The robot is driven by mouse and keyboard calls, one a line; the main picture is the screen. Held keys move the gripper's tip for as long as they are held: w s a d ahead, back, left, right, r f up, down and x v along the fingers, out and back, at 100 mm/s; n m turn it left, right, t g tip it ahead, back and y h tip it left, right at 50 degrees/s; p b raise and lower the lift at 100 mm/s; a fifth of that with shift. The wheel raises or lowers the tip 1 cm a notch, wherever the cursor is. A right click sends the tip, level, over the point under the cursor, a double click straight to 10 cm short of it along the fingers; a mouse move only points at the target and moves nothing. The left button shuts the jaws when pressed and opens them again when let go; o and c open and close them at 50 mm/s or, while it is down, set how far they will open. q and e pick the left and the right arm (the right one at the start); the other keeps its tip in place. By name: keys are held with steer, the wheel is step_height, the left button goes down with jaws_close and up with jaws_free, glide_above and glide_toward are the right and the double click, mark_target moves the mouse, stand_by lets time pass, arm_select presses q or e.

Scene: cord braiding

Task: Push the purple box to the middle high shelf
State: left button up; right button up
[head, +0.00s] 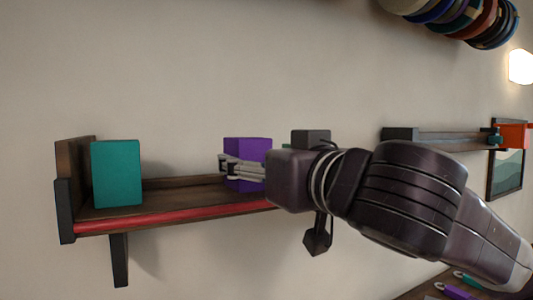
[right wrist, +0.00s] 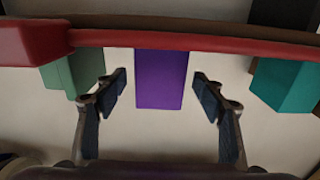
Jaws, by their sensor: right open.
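The purple box (head: 248,157) stands upright on a brown wall shelf (head: 180,214) with a red front edge. My right gripper (head: 228,166) is in front of it and hides part of its lower front. In the right wrist view the purple box (right wrist: 161,79) lies between the two spread fingers of my right gripper (right wrist: 160,82), with a gap on each side. I cannot tell whether they touch it. My left gripper is not in view. Which shelf is the middle high one is not clear.
A teal box (head: 117,173) stands at the shelf's left end, with free shelf between it and the purple box. The right wrist view shows a green box (right wrist: 73,72) and a red block (right wrist: 30,42). Another shelf (head: 440,139) is farther right, near an orange-red object (head: 515,136).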

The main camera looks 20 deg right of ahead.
mark_target(257, 158)
steer(key=shift+w+a+r+p, duration=0.1)
steer(key=shift+w+p, duration=0.2)
steer(key=shift+w, duration=0.35)
steer(key=shift+w+a+r+p, duration=0.1)
steer(key=shift+w+p, duration=0.15)
steer(key=shift+w, duration=0.65)
steer(key=shift+w+a+p, duration=0.1)
steer(key=shift+w+p, duration=0.05)
steer(key=shift+p, duration=0.15)
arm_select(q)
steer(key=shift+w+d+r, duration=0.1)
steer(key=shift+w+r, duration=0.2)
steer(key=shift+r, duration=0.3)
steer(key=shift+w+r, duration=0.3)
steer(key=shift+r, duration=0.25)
arm_select(e)
steer(key=shift+w+f, duration=0.15)
steer(key=shift+w, duration=0.15)
steer(key=shift+s, duration=0.1)
steer(key=c, duration=1.4)
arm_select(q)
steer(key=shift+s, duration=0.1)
